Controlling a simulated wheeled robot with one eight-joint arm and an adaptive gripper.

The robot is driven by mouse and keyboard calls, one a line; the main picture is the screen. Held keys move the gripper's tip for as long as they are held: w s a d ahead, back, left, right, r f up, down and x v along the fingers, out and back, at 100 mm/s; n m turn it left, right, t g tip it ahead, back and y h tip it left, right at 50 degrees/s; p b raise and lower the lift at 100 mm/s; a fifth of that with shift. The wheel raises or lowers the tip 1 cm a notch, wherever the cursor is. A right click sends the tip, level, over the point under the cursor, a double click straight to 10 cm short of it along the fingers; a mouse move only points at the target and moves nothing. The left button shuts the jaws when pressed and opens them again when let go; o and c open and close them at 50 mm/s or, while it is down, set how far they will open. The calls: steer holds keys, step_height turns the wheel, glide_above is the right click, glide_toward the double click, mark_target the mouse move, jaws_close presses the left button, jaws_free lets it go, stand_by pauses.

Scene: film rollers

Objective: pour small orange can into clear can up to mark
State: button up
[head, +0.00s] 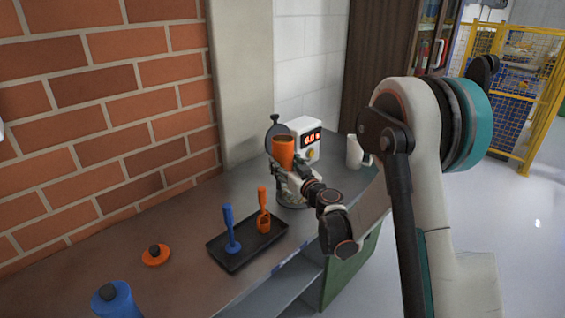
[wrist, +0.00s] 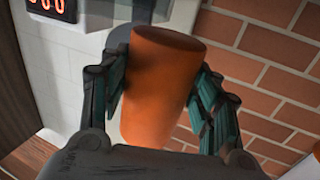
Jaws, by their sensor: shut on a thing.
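The small orange can (head: 283,153) is held up over the counter, in front of a white device with a red display. It looks near upright, with a dark top, in the head view. In the wrist view the orange can (wrist: 160,85) stands between the two finger pads, which press its sides. My gripper (head: 285,168) is shut on it; the gripper also shows in the wrist view (wrist: 162,82). I cannot make out the clear can or its mark in either view. The area behind my gripper is partly hidden.
The white device (head: 309,137) stands behind the can. A white jug (head: 354,151) is to its right. A brick wall borders the counter.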

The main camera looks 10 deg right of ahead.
mark_target(275, 154)
steer(key=shift+s+a+r+m+g, duration=0.15)
steer(key=shift+s+a+r+m, duration=0.15)
steer(key=shift+a+r+m, duration=0.3)
steer(key=shift+s+a+r+m+g, duration=0.15)
steer(key=shift+s+a+r+m, duration=0.1)
steer(key=shift+r+m, duration=0.4)
steer(key=shift+s+a+r+m+g, duration=0.2)
steer(key=shift+a+r+m, duration=0.1)
steer(key=shift+r+m, duration=0.25)
steer(key=shift+s+a+r+m+g, duration=0.2)
steer(key=shift+a+r+m, duration=0.1)
steer(key=shift+m, duration=0.4)
steer(key=shift+a+r+m+p, duration=0.15)
steer(key=shift+r+m+p, duration=0.05)
steer(key=shift+m+p, duration=0.25)
steer(key=shift+w+a+r+m+h+p, duration=0.15)
steer(key=shift+a+r+m+h+p, duration=0.3)
steer(key=shift+m, duration=0.6)
steer(key=shift+a+r+m+p, duration=0.25)
steer(key=shift+r+m+p, duration=0.3)
steer(key=shift+m, duration=0.35)
stand_by(3.1)
